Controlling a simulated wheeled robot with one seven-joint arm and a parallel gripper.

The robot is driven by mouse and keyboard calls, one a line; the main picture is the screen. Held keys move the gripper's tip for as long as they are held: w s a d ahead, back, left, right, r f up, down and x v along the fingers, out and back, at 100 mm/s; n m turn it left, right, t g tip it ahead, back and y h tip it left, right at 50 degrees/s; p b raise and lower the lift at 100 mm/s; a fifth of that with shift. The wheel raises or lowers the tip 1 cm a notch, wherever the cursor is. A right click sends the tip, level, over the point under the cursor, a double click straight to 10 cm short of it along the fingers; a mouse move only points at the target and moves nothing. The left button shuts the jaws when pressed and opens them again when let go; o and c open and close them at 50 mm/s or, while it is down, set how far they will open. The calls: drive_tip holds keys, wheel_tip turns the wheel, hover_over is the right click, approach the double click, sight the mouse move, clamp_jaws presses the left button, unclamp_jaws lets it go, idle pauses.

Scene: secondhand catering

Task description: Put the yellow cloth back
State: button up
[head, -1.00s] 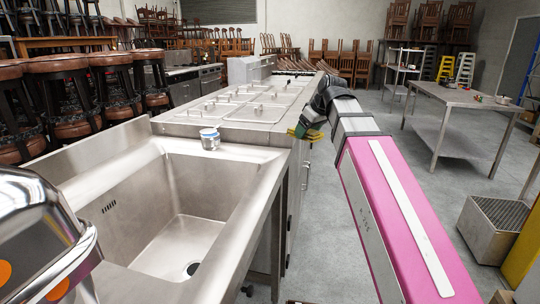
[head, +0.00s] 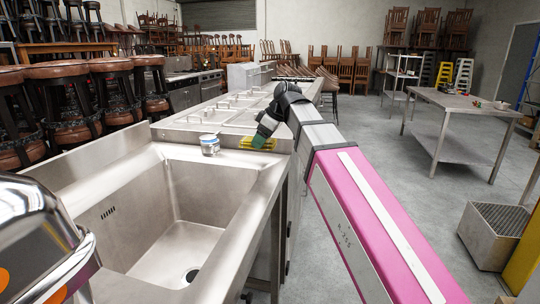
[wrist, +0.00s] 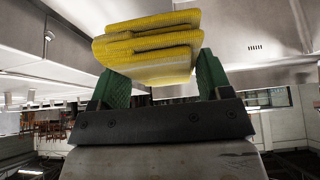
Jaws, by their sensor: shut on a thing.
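The yellow cloth (head: 246,143) is folded, with its layers stacked. It is low over the steel counter edge behind the sink, to the right of a small white-and-blue tin. My gripper (head: 258,141), with green fingers, is shut on it. In the wrist view, the cloth (wrist: 150,48) sits between the two green fingers of my gripper (wrist: 152,84) and sticks out past their tips. I cannot tell whether the cloth touches the steel surface below.
The tin (head: 210,144) stands on the ledge close to the cloth. The deep, empty sink (head: 178,250) is in front. A steel counter with lidded wells (head: 235,112) runs behind. A steel table (head: 462,98) stands at right, with open floor between.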

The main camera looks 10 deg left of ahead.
hover_over(265, 160)
drive_tip(key=d, duration=0.2)
wheel_tip(265, 160, down, 4)
drive_tip(key=shift+r, duration=0.2)
drive_tip(key=shift+f, duration=2.05)
drive_tip(key=o, duration=0.9)
drive_tip(key=shift+f, duration=0.1)
